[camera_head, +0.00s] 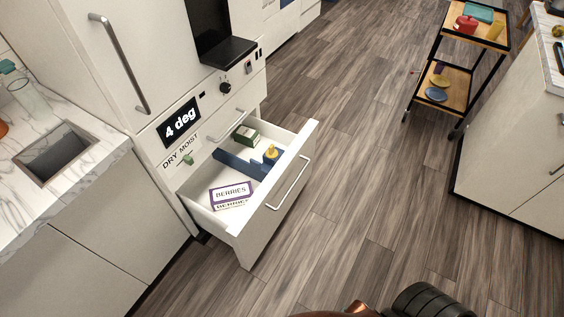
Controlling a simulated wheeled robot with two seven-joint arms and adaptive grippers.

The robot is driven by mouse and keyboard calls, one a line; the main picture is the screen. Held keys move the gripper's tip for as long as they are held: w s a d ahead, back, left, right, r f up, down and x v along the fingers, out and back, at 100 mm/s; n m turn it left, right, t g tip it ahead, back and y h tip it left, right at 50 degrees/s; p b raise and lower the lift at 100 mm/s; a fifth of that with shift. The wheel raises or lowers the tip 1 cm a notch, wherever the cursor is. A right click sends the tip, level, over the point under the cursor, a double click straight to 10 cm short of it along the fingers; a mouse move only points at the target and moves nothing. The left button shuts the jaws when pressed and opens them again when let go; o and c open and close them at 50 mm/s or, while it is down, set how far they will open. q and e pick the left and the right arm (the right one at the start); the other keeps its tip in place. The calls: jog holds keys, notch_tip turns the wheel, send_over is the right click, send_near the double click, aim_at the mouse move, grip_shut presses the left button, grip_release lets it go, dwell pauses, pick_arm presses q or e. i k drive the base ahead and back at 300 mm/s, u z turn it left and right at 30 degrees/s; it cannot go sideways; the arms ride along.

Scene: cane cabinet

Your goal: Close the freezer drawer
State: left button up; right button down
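The freezer drawer (271,221) stands pulled out of the white fridge cabinet (147,122), low in the left half of the head view. Its front carries a long metal bar handle (289,184). Inside lie a white and purple box marked berries (231,195), a green box (246,135) and a yellow-topped item (271,154) beside a blue divider (236,165). Neither gripper shows. A dark ribbed, copper-coloured part of mine is at the bottom edge, well apart from the drawer.
A marble counter (84,184) with a sink adjoins the fridge on the left. A two-tier cart (449,84) stands at the upper right, and a white cabinet (515,140) at the right edge. The wooden floor (370,160) between is clear.

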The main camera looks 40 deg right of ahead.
aim_at(248, 228)
jog(key=u, duration=0.15)
jog(key=i, duration=0.65)
jog(key=z, duration=0.7)
jog(key=i, duration=0.55)
jog(key=z, duration=0.65)
